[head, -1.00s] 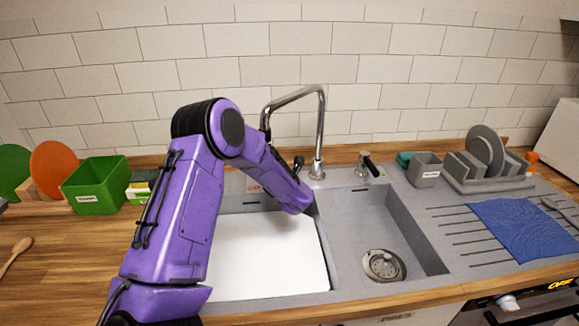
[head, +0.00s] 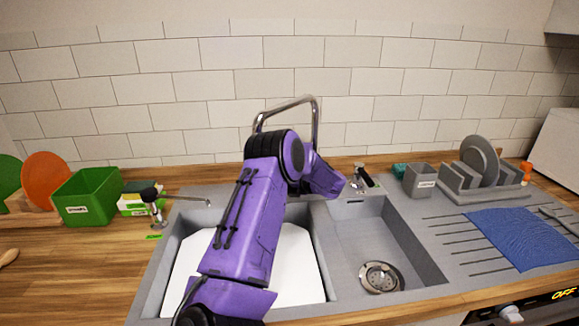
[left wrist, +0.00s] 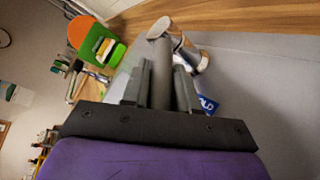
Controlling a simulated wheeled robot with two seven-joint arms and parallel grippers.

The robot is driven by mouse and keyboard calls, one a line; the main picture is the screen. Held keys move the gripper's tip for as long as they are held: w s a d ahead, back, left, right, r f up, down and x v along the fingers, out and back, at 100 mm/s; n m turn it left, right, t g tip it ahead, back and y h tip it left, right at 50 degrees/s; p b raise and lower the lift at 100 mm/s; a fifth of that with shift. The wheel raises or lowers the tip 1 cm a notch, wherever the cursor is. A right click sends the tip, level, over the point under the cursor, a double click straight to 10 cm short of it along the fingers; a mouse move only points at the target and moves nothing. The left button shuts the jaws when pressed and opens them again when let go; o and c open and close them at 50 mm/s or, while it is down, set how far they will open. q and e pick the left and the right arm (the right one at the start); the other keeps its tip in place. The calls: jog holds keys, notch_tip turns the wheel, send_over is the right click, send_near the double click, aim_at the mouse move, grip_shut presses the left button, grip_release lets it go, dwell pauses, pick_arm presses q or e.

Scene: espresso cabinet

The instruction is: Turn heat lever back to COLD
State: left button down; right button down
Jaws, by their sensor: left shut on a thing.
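In the left wrist view the heat lever (left wrist: 161,52) is a dark grey rod with a chrome fitting (left wrist: 188,46) beyond it. My left gripper (left wrist: 159,88) is shut around the rod, one finger on each side. A blue label (left wrist: 207,104) ending in "LD" shows partly beside the right finger. In the head view my purple left arm reaches over the sink and hides its own gripper and the gripped lever. The tall chrome faucet (head: 316,118) rises behind the arm. My right gripper is in neither view.
The left basin holds a white board (head: 296,262). The right basin (head: 382,230) is empty. A black-handled chrome fitting (head: 363,178) stands behind it. A green bin (head: 88,197) and a black-topped chrome spout (head: 152,195) are at left. A dish rack (head: 483,175) and blue cloth (head: 522,238) are at right.

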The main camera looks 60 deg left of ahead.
pick_arm(q)
jog(key=shift+r, duration=0.1)
dwell(0.3)
jog(key=c, duration=1)
grip_release()
jog(key=shift+o, duration=0.2)
jog(key=shift+w+a, duration=0.1)
jog(key=b+v, duration=0.3)
jog(key=v, duration=0.7)
jog(key=shift+w, duration=0.2)
